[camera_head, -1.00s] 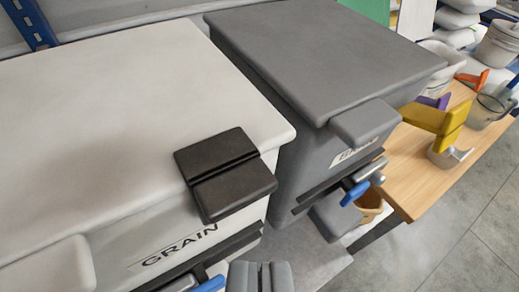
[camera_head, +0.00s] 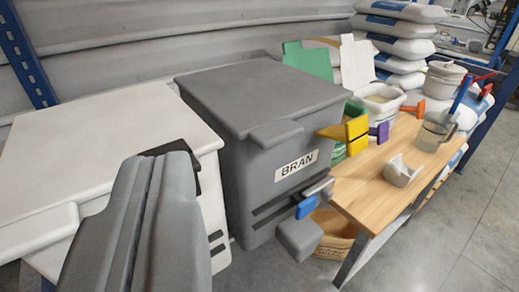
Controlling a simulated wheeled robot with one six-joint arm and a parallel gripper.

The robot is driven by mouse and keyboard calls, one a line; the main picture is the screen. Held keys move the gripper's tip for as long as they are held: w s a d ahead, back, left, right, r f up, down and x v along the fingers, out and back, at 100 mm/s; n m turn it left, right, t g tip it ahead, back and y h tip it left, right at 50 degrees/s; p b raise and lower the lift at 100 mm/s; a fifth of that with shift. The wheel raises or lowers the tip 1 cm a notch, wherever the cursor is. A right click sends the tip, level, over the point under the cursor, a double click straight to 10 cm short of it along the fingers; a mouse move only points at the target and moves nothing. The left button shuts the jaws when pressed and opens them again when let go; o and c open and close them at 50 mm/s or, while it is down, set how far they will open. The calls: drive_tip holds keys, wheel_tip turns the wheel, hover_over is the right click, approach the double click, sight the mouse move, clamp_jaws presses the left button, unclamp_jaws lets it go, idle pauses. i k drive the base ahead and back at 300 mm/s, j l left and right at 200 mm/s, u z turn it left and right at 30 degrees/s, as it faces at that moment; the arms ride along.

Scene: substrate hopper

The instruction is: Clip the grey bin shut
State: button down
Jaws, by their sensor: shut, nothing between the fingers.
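The grey bin (camera_head: 258,180), labelled BRAN, stands in the middle of the view. Its grey lid (camera_head: 255,92) lies over the top and looks down on the rim. A grey clip tab (camera_head: 276,135) sticks out at the lid's front edge, above the label. Lower on the front is a metal bar with a blue grip (camera_head: 307,206) and a grey block (camera_head: 299,239) below it. My gripper (camera_head: 160,165) is shut and empty at the lower left. It appears in front of the white bin, left of the grey bin and apart from the tab.
The white bin (camera_head: 70,155) stands left, its black clip (camera_head: 176,150) partly hidden by my gripper. The right floor is clear.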

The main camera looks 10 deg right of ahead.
sight(355, 133)
drive_tip(key=i+l, duration=0.1)
drive_tip(key=l, duration=0.65)
drive_tip(key=i+l, duration=0.1)
drive_tip(key=l, duration=0.7)
drive_tip(key=i+l, duration=0.1)
drive_tip(key=l, duration=0.65)
drive_tip(key=l+u, duration=0.25)
drive_tip(key=l, duration=1.95)
drive_tip(key=i+l+u, duration=0.1)
drive_tip(key=u, duration=1.4)
